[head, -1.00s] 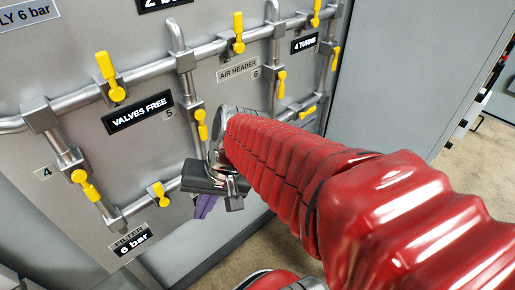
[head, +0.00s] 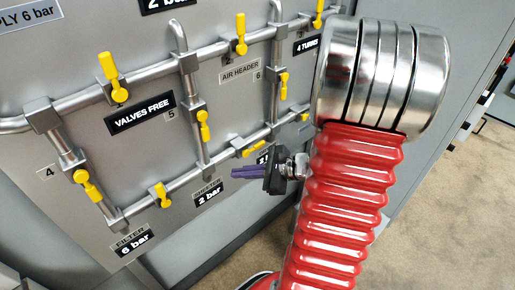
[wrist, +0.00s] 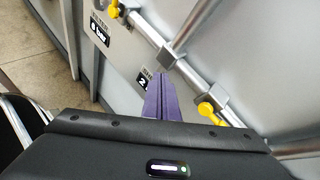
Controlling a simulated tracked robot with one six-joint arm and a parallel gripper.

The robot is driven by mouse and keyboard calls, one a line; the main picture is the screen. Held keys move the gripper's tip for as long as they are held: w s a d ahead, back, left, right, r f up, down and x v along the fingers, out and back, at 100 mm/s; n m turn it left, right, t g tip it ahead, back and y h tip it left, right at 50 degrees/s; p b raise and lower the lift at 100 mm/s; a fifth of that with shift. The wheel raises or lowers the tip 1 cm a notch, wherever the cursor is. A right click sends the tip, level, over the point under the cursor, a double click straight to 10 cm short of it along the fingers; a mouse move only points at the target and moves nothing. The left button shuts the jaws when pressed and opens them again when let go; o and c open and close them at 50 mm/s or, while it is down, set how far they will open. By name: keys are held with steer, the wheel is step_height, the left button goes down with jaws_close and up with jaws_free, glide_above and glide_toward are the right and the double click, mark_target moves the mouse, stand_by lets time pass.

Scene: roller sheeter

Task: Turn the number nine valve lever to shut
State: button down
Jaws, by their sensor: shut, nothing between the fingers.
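Yellow valve levers sit on the grey pipes of the panel; I cannot read a number nine beside any of them. On the bottom pipe, a left lever (head: 161,195) points across the pipe and a middle lever (head: 254,149) lies roughly along it. A right lever (head: 305,117) is partly hidden by my arm. My gripper (head: 236,173) has purple fingers, shut and empty, just below the middle lever and apart from it. In the wrist view, the fingertips (wrist: 160,77) point at the panel, with one yellow lever (wrist: 209,111) to their right and another (wrist: 116,10) above left.
Upper yellow levers (head: 112,77) and vertical pipes (head: 191,80) stand out from the panel. A "2 bar" label (head: 209,195) is left of the gripper and a "6 bar" label (head: 134,244) farther left. Open floor (head: 455,215) lies to the right.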

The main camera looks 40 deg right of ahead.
mark_target(254, 148)
steer(key=s+d+f+m+t+h, duration=0.1)
steer(key=s+d+f+m+h, duration=0.1)
steer(key=d+m, duration=0.3)
steer(key=s+d+f+m+t+h, duration=0.2)
steer(key=d+f+m+h, duration=0.2)
steer(key=d, duration=0.6)
steer(key=shift+f+m, duration=0.15)
steer(key=shift+m, duration=0.25)
steer(key=shift+w, duration=0.1)
steer(key=x, duration=1)
steer(key=shift+r, duration=2.2)
steer(key=shift+w+a, duration=0.2)
